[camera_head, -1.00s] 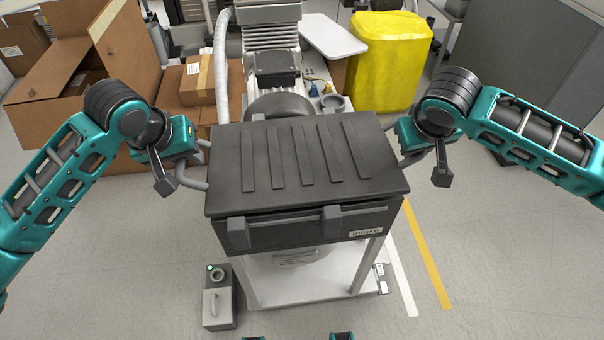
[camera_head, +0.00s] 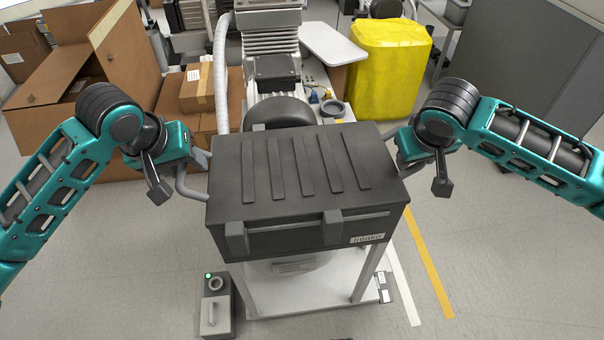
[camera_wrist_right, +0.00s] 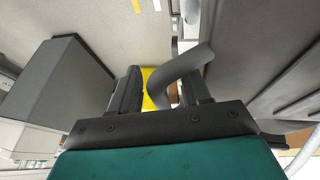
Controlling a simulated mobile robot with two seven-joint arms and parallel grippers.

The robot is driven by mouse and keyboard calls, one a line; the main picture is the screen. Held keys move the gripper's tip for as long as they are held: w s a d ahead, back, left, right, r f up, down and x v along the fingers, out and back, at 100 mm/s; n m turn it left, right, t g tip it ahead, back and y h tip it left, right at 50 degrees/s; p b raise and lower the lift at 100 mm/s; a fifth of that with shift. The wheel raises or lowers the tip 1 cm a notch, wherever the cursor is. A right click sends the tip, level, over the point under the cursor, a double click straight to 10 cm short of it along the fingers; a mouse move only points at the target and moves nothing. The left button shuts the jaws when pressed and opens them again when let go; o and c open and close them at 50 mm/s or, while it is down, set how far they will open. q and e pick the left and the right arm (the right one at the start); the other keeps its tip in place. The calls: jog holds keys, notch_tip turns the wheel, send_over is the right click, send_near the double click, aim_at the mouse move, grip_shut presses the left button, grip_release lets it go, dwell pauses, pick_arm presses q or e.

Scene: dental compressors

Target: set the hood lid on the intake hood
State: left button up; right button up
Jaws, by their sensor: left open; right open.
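The dark ribbed hood lid (camera_head: 262,170) lies on the intake hood (camera_head: 290,243), whose front carries an "Intake" label and two latches. I see no clear gap between them along the front. A grey bent handle (camera_head: 186,188) sticks out at the left side. My left gripper (camera_head: 203,160) is open beside the lid's left edge, near that handle. My right gripper (camera_head: 398,158) is at the lid's right edge. In the right wrist view the right gripper (camera_wrist_right: 163,92) is open, with a grey bent handle (camera_wrist_right: 183,66) by its fingers. Whether either gripper touches a handle is unclear.
The hood stands on a light frame (camera_head: 300,295) in front of the compressor (camera_head: 275,70). A small grey box with a green light (camera_head: 215,308) is on the floor. Cardboard boxes (camera_head: 205,88) are behind left, a yellow bin (camera_head: 388,70) behind right.

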jog(key=shift+s+r, duration=0.1)
jog(key=shift+r, duration=0.05)
pick_arm(q)
jog(key=v, duration=1)
jog(key=shift+r, duration=0.25)
pick_arm(e)
jog(key=v, duration=1.1)
jog(key=shift+s+r, duration=0.15)
jog(key=shift+r, duration=0.15)
jog(key=shift+a, duration=0.15)
